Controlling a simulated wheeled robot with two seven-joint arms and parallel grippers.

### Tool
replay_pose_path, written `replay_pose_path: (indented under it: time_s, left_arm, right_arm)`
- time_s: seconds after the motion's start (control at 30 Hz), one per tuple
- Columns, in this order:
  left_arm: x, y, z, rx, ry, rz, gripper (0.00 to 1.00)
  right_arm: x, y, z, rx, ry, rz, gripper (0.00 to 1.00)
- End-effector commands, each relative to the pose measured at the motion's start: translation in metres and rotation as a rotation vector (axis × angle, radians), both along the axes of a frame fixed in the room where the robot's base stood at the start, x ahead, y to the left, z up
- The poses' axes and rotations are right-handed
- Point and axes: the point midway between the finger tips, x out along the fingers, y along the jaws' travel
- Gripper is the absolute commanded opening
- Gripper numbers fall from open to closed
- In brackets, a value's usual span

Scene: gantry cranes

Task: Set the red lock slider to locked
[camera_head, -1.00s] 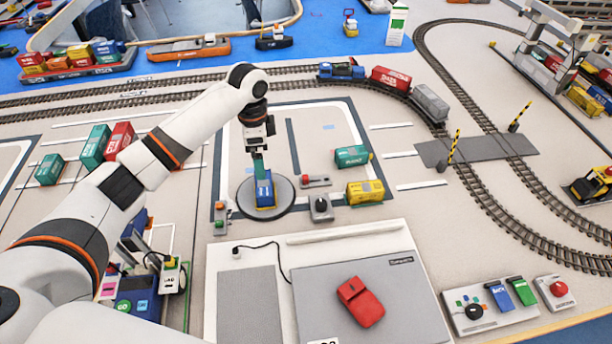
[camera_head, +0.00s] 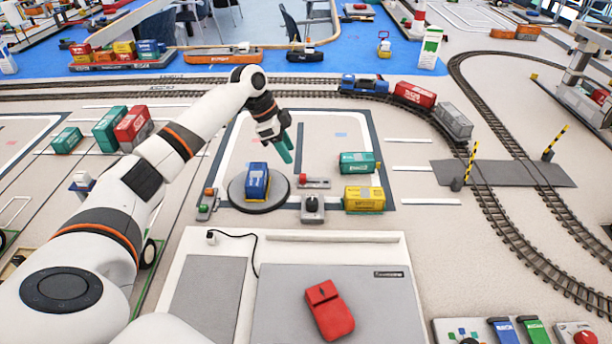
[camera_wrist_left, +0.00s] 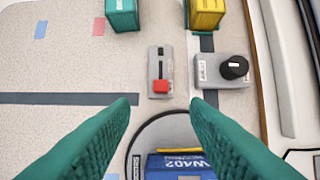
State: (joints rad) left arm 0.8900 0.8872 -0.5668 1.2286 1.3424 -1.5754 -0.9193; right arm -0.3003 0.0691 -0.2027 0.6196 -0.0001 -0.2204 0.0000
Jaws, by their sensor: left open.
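The red lock slider is a small grey plate (camera_head: 318,184) with a red knob (camera_head: 304,179) at its left end in the head view. In the left wrist view the red knob (camera_wrist_left: 160,86) sits at the lower end of the plate's dark slot (camera_wrist_left: 160,55). My left gripper (camera_head: 285,150), with teal fingers, hangs above the mat, behind the slider and a little to its left. In the left wrist view its open, empty fingers (camera_wrist_left: 163,103) point toward the slider, with the knob just beyond the gap between their tips. My right gripper is out of view.
A blue container (camera_head: 257,180) stands on a round turntable (camera_head: 238,197) left of the slider. A black knob box (camera_head: 312,208) is just in front of it. Green (camera_head: 357,162) and yellow (camera_head: 364,198) containers stand to the right. A small red-knobbed device (camera_head: 208,200) stands left of the turntable.

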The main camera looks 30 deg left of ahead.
Motion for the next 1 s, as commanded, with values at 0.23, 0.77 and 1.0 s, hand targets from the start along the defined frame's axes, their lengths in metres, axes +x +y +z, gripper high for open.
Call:
replay_pose_path:
  time_s: [0.23, 0.77, 1.0]
  left_arm:
    - [0.010, -0.018, -0.048, 0.000, 0.003, -0.001, 0.42]
    - [0.017, -0.029, -0.081, 0.002, 0.001, 0.000, 0.42]
    - [0.017, -0.029, -0.080, 0.002, 0.001, -0.001, 0.17]
  right_arm:
    - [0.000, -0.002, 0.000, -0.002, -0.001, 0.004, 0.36]
    - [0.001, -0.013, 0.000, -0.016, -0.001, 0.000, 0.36]
    - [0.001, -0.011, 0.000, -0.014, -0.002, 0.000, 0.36]
